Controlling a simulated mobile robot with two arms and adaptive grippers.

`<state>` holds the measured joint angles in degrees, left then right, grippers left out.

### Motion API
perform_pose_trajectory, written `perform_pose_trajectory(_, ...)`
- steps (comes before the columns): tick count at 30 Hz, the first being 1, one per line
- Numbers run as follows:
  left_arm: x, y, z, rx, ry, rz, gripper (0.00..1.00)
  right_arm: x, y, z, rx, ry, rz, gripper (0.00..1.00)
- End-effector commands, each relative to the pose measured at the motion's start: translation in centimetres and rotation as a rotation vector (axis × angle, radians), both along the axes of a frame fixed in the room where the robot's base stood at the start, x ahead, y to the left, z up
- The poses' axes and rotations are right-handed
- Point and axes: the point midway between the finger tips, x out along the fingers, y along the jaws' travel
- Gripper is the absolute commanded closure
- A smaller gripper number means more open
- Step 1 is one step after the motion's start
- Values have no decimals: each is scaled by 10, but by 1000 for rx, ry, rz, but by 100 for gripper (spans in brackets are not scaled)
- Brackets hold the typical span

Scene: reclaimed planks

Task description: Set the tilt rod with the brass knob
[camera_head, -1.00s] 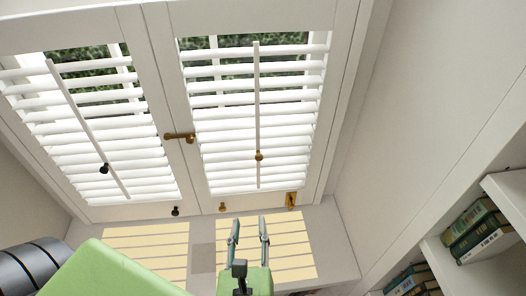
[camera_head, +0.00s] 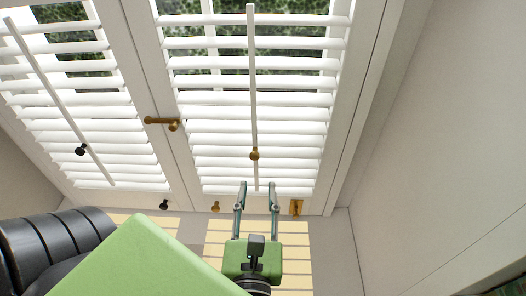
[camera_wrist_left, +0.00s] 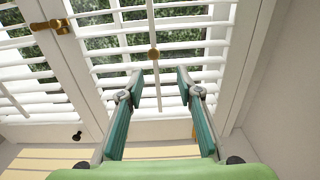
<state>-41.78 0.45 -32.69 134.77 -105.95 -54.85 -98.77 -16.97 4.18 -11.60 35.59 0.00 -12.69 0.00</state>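The brass knob (camera_head: 254,153) sits low on the white vertical tilt rod (camera_head: 253,80) of the right shutter panel. In the left wrist view the brass knob (camera_wrist_left: 153,54) shows beyond the fingertips, between them. My left gripper (camera_head: 258,190) is open and empty, below the knob in the head view, its fingers on either side of the rod's lower end. It also shows open in the left wrist view (camera_wrist_left: 157,85). The fingers look apart from the knob. My right gripper is not in view.
The left panel has another tilt rod (camera_head: 55,97) with a black knob (camera_head: 81,149). A brass latch (camera_head: 163,123) crosses the middle stile. Small black (camera_head: 164,204) and brass (camera_head: 215,206) knobs and a brass fitting (camera_head: 296,206) line the bottom. A plain wall is at right.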

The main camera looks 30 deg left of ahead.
Motion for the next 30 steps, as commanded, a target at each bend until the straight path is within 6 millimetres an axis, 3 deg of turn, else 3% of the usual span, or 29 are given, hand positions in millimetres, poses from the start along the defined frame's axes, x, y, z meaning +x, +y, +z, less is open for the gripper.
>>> perform_pose_trajectory(3,20,12,6,3,-4,2,68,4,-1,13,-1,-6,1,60)
perform_pose_trajectory(10,63,39,6,2,-3,2,68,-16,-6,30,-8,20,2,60)
perform_pose_trajectory(15,87,53,3,1,0,0,68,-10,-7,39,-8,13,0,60)
perform_pose_trajectory(21,102,63,1,0,0,0,68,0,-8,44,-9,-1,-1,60)
perform_pose_trajectory(30,105,65,-1,-1,2,0,68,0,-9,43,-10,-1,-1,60)
